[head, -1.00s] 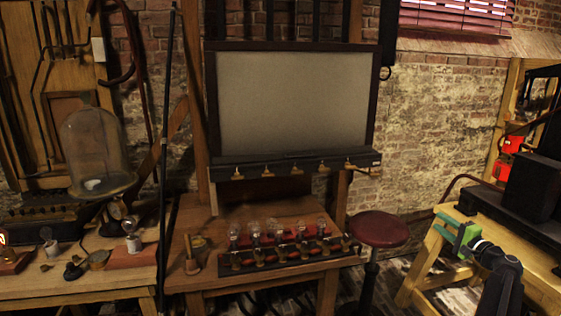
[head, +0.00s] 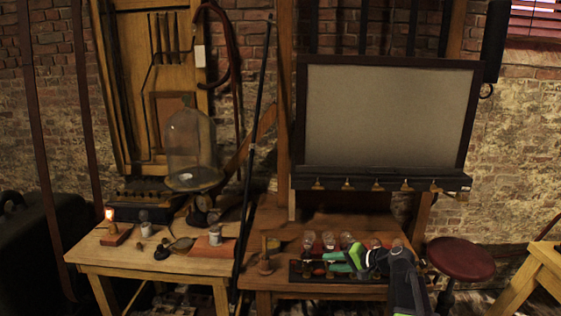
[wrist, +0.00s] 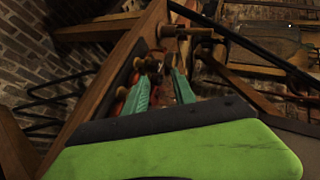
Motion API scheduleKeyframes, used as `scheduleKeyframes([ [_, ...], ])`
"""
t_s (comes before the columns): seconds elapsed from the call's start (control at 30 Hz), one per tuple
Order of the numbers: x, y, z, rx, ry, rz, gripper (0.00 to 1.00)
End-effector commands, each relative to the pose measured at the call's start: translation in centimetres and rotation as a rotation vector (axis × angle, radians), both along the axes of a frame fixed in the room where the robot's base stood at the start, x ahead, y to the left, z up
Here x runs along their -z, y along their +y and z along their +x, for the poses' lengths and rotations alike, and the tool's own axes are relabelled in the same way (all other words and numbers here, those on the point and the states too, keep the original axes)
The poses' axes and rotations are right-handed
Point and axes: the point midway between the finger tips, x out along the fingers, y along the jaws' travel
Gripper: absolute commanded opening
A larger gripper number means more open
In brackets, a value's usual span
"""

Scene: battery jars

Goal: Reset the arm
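My gripper (head: 325,262) shows green and teal in the head view, in front of the row of glass bulbs on the middle wooden table. In the wrist view its two teal fingers (wrist: 160,75) stand apart with a gap between them. I see nothing clearly held. My dark arm comes up from the lower right in the head view and hides part of the bulb rack (head: 300,272). I cannot tell how far the fingers are from the rack.
A left table (head: 95,262) carries a lit lamp (head: 117,232) and a glass bell jar (head: 190,145). A grey framed board (head: 390,115) stands behind the middle table. A red stool (head: 460,258) and a yellow bench (head: 545,262) are on the right. A black pole (head: 255,150) stands between the tables.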

Motion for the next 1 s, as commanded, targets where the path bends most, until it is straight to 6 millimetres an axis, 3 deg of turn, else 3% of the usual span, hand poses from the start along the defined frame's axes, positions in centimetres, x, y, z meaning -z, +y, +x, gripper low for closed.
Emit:
scheduleKeyframes([
  [0.03,0.8,3.9,-2.0,-0.076,0.030,-0.068,0.32],
  [0.1,2.8,7.9,-4.8,-0.180,0.079,-0.186,0.32],
  [0.2,5.7,11.6,-9.8,-0.324,0.154,-0.391,0.32],
  [0.23,6.6,12.0,-11.4,-0.363,0.181,-0.462,0.32],
  [0.3,8.3,10.9,-14.5,-0.420,0.243,-0.616,0.32],
  [0.4,9.8,7.0,-17.3,-0.441,0.333,-0.785,0.32],
  [0.6,10.4,2.1,-19.9,-0.454,0.453,-0.958,0.32],
  [1.0,10.4,1.9,-20.2,-0.460,0.467,-0.959,0.32],
])
